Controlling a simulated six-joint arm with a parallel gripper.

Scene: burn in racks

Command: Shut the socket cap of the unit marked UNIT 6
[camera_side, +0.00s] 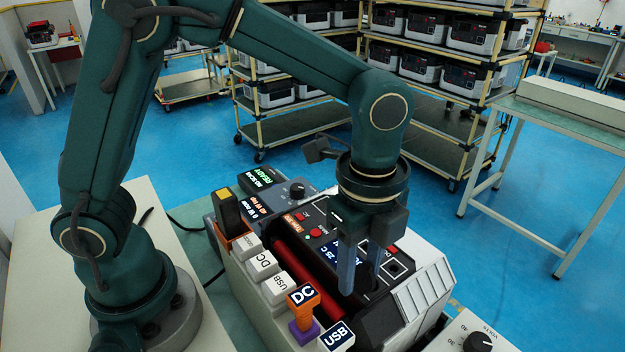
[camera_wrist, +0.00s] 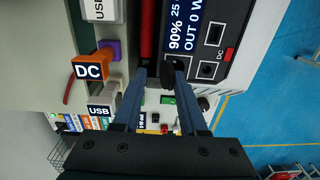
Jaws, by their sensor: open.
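My gripper (camera_side: 360,282) points down over the front panel of a white and black power unit (camera_side: 425,283), its two blue-grey fingers apart. In the wrist view the fingertips (camera_wrist: 161,76) stand at the panel, beside the dark display (camera_wrist: 184,35). A small dark rounded piece (camera_wrist: 167,74) shows between the tips; it may be a socket cap, but I cannot tell whether the fingers touch it. Sockets (camera_wrist: 208,70), one beside a DC label, lie right of the fingers. I cannot read a UNIT 6 mark in either view.
A red bar (camera_side: 302,262) runs along the unit. Several labelled plugs, including an orange DC one (camera_side: 303,297) and a white USB one (camera_side: 336,337), stand left of it. A box with a VOLTS knob (camera_side: 478,342) is at the lower right. Loaded shelves (camera_side: 440,75) stand behind.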

